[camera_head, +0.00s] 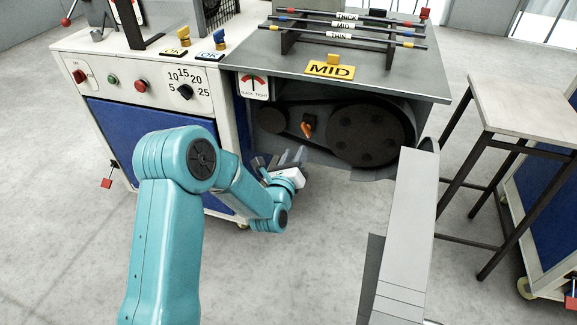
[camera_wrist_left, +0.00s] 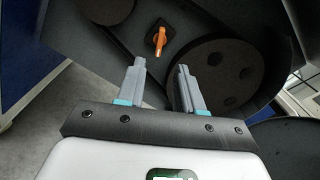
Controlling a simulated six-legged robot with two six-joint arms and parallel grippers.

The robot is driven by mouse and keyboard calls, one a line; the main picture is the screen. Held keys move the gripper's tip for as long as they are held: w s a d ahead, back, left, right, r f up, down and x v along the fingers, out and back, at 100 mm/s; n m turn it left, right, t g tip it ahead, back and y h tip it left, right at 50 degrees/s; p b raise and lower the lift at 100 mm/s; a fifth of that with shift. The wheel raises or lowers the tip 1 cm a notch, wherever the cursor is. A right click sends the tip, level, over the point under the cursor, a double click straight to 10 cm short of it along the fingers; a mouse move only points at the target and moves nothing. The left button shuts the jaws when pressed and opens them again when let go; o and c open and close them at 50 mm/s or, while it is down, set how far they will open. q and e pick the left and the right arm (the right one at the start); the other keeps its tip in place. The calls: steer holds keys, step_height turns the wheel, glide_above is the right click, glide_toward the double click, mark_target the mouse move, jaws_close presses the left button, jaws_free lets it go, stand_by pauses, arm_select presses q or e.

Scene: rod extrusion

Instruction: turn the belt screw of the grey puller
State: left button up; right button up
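The grey puller (camera_head: 428,88) has an open recess in its front. In it a dark belt runs around a small pulley (camera_head: 270,120) and a large pulley (camera_head: 366,137). The orange belt screw (camera_head: 307,130) sits between the pulleys; in the left wrist view its orange handle (camera_wrist_left: 160,40) stands about upright. My left gripper (camera_head: 281,163) is in front of the recess, below and left of the screw. In the wrist view its two fingers (camera_wrist_left: 160,76) are apart with nothing between them, and the screw shows beyond the gap, not touched. My right gripper is not in view.
A gauge plate (camera_head: 253,86) is left of the recess. A yellow MID sign (camera_head: 330,70) and a rod rack (camera_head: 345,32) are on top. A control panel (camera_head: 140,84) with knobs is at left.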

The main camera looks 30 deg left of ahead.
arm_select(q)
steer(key=v, duration=0.6)
steer(key=shift+s, duration=0.25)
